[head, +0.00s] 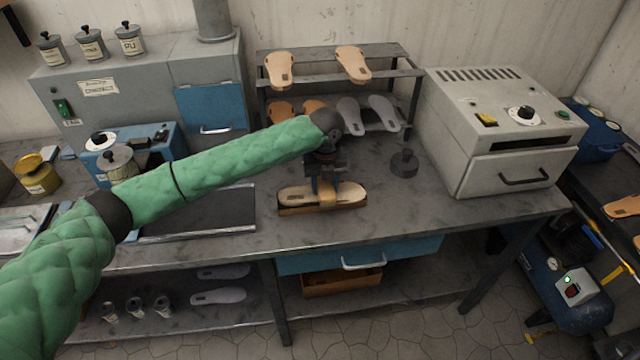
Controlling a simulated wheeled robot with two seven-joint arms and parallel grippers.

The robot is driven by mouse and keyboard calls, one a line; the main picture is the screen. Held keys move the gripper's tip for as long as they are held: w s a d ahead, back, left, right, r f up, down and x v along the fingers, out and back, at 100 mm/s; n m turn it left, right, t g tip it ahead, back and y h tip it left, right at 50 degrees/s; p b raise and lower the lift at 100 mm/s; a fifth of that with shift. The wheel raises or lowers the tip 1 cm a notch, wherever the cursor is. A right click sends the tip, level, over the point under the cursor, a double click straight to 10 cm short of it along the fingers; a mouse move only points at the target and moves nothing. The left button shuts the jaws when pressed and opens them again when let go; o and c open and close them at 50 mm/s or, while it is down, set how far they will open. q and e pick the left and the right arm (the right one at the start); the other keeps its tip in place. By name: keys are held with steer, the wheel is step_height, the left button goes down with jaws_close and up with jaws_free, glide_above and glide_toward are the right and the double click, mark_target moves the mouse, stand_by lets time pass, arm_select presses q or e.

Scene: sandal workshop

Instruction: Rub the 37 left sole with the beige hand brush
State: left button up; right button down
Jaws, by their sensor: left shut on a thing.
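The sole's size mark is not readable. My right gripper is not in view.
A rack (390,75) with several soles stands behind. A dark plate (200,212) lies to the left.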

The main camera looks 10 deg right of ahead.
mark_target(354, 191)
arm_select(q)
steer(key=shift+d+f, duration=0.1)
steer(key=shift+d, duration=0.2)
steer(key=shift+d, duration=0.95)
steer(key=shift+d, duration=0.1)
steer(key=shift+s+d, duration=0.1)
steer(key=shift+d, duration=0.8)
steer(key=shift+d+f, duration=0.15)
steer(key=shift+d, duration=0.8)
steer(key=shift+s+d, duration=0.1)
steer(key=shift+d, duration=1.9)
steer(key=shift+a+p, duration=0.55)
steer(key=shift+a, duration=0.55)
